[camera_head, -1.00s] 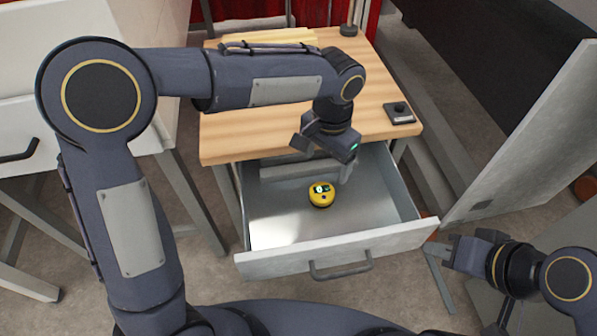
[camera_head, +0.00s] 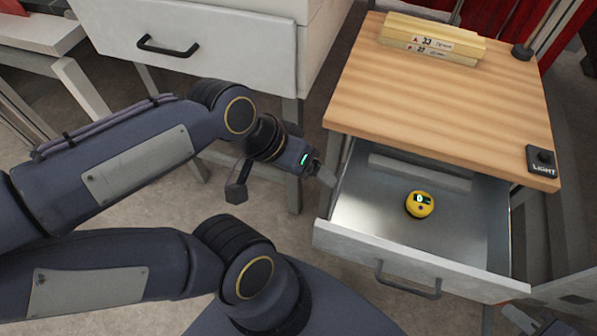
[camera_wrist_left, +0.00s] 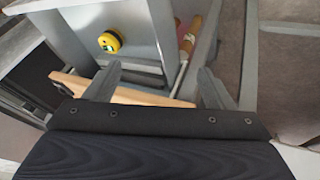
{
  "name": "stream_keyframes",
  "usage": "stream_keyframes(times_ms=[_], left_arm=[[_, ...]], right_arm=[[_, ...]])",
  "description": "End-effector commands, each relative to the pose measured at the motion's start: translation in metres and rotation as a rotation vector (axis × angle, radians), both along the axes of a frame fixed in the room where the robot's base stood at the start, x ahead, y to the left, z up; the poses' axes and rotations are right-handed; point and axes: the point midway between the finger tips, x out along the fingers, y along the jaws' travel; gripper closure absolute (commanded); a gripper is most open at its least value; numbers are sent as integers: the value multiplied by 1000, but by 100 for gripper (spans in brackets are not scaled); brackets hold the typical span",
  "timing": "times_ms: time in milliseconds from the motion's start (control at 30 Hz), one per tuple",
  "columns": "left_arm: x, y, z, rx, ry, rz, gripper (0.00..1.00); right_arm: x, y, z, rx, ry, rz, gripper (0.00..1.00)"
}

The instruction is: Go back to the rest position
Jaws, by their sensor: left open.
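My left gripper (camera_head: 284,188) hangs in the air to the left of the open drawer in the head view. Its two fingers are spread with nothing between them, and the wrist view also shows them apart (camera_wrist_left: 158,84). My right gripper (camera_head: 528,319) shows only in part at the bottom right corner of the head view, near the drawer's front right corner. Its jaw opening is not clear.
A round yellow device (camera_head: 420,204) with a small display lies in the open metal drawer (camera_head: 375,205). The wooden tabletop (camera_head: 440,95) above bears yellow boxes (camera_head: 432,40) and a light switch (camera_head: 542,160). A white drawer cabinet (camera_head: 215,45) stands at the back left.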

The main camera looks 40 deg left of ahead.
Motion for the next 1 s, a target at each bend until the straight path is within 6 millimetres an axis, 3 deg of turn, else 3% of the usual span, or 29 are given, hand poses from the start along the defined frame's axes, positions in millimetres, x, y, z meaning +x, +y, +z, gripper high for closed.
stream_keyframes(times_ms=[133, 467, 567, 833, 900, 1000], left_arm=[[-13, 1, -7, -37, -39, 62, 23], [-15, 1, -7, -41, -43, 69, 23], [-15, 1, 4, -41, -44, 68, 23], [-15, 1, 76, -40, -43, 67, 23], [-15, 1, 86, -40, -44, 67, 23], [-15, 1, 85, -40, -43, 67, 23]], right_arm=[[0, 0, 0, 0, 0, 0, 75], [0, 0, 1, 0, 0, 0, 75], [0, 0, 12, 0, 0, 0, 75], [0, 0, 84, 0, -1, 0, 75], [0, 0, 94, 0, -1, 0, 75], [0, 0, 93, 0, 0, 0, 75]])
